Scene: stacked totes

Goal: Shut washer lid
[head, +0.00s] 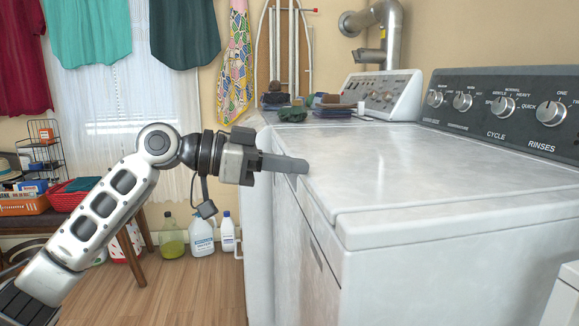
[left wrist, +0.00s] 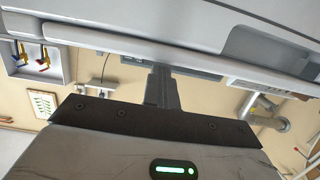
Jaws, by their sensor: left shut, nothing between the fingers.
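The white washer (head: 285,225) stands at the right in the head view, with a dark control panel (head: 505,105) of silver knobs along its back. Its lid (head: 400,160) looks flat and level with the top; no raised panel shows. My left gripper (head: 287,163) comes in from the left with its fingers together and empty. The fingertips overlap the washer's top left edge in the picture; I cannot tell whether they touch it. In the left wrist view the shut fingers (left wrist: 163,88) point toward a long white edge of the machine (left wrist: 190,50). My right gripper is not in view.
A second machine with a white panel (head: 385,92) stands behind, with folded cloths (head: 335,112) nearby. Bottles (head: 202,235) stand on the floor at the left, beside a wooden bench with baskets (head: 75,190). Clothes hang above. The wooden floor (head: 190,290) in front is clear.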

